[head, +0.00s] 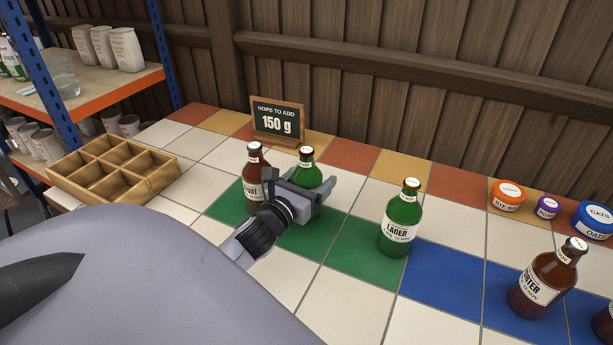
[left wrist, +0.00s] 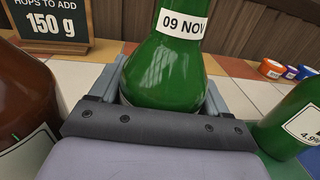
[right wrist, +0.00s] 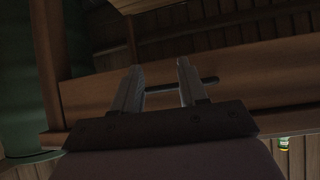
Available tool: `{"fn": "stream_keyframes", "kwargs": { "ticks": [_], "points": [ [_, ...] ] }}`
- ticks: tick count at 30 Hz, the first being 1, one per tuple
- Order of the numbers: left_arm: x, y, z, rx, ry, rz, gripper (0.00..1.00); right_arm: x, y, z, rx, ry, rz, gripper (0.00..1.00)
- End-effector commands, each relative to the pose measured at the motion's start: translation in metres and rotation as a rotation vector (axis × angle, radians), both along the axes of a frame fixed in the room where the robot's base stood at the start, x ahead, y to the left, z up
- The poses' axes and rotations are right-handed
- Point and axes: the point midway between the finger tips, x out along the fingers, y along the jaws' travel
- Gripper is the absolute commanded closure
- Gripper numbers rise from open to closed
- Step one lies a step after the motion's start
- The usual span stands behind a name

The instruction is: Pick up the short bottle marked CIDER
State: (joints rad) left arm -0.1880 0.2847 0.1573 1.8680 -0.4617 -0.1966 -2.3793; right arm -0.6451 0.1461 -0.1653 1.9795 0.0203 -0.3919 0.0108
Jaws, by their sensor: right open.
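A short green bottle (head: 307,168) with a white neck band stands on the tiled counter beside a brown bottle. Its front label is hidden by my gripper, so the word CIDER cannot be read. My left gripper (head: 312,190) has its fingers on both sides of this bottle's body. In the left wrist view the green bottle (left wrist: 165,80) shows a "09 NOV" neck band and fills the gap between the fingers, which appear to touch it. Whether its base is off the counter is hidden. My right gripper (right wrist: 160,80) is open and empty, away from the counter.
The brown bottle (head: 253,175) is close left of my left gripper. A green LAGER bottle (head: 401,218) stands to the right, with a brown PORTER bottle (head: 543,282) beyond. A "150 g" sign (head: 278,122) is behind. An empty wooden crate (head: 70,185) stands at left.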

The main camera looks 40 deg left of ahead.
Motion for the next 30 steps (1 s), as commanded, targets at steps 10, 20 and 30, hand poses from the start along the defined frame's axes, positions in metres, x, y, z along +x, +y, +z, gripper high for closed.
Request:
{"fn": "stream_keyframes", "kwargs": {
  "ticks": [10, 20, 30],
  "points": [
    [0.000, 0.000, 0.004, 0.003, -0.005, -0.002, 0.79, 0.001, 0.002, 0.002, 0.003, -0.002, 0.000, 0.57],
    [0.000, 0.000, 0.041, 0.007, -0.008, -0.004, 0.79, 0.001, 0.002, 0.014, 0.003, -0.010, 0.001, 0.57],
    [0.000, -0.001, 0.121, 0.009, -0.009, -0.005, 0.79, -0.002, -0.003, 0.027, -0.013, -0.007, -0.003, 0.57]
  ]
}}
